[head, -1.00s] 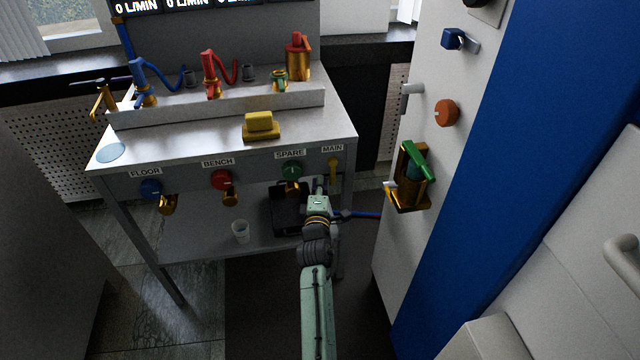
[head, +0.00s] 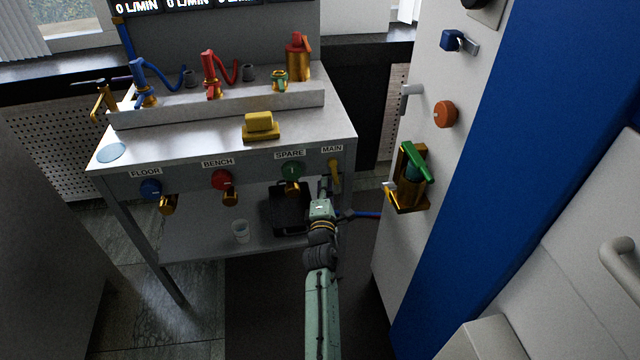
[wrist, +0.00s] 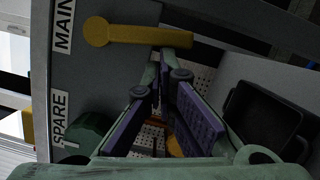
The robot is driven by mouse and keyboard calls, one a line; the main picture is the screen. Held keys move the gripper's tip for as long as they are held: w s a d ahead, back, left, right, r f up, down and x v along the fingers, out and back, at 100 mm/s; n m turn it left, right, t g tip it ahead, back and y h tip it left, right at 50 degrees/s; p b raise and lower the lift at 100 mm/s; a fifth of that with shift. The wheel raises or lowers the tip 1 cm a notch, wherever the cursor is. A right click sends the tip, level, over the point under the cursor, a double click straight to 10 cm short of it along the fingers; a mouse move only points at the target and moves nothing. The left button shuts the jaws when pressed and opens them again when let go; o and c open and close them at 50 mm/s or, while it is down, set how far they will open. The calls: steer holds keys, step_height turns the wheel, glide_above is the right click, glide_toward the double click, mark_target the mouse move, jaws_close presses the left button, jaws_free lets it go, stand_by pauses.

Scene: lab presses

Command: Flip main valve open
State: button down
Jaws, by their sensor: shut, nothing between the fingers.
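The main valve is a yellow lever (head: 334,170) under the MAIN label at the right end of the bench front. In the head view it hangs downward from its round hub. In the wrist view the lever (wrist: 140,36) runs from its hub at left to a free end at right. My gripper (head: 323,183) is shut and empty, just left of and below the lever in the head view. In the wrist view the purple-padded fingers (wrist: 164,62) meet close to the lever's free end. I cannot tell whether they touch it.
Spare (head: 291,170), bench (head: 222,180) and floor (head: 150,188) knobs sit left along the bench front. A black tray (head: 286,207) and a white cup (head: 240,232) stand on the lower shelf. A tall white and blue cabinet (head: 418,110) stands close on the right.

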mark_target(336, 181)
steer(key=d+n, duration=0.1)
steer(key=n, duration=0.1)
steer(key=d+n, duration=0.1)
steer(key=n, duration=0.1)
steer(key=d+n+t+y, duration=0.1)
steer(key=shift+w+d+f+n, duration=0.1)
steer(key=shift+w+f+n, duration=0.2)
steer(key=shift+w+n, duration=0.1)
steer(key=shift+w+d+r+n+y+b, duration=0.2)
steer(key=shift+d+n+y+b, duration=0.3)
steer(key=shift+n, duration=0.7)
steer(key=shift+w+d+r+n+y+b, duration=0.1)
steer(key=shift+d+r+n+y+b, duration=0.15)
steer(key=shift+d+n, duration=0.65)
steer(key=shift+a+n, duration=0.3)
steer(key=shift+n, duration=0.1)
steer(key=v, duration=1.2)
steer(key=shift+f, duration=0.35)
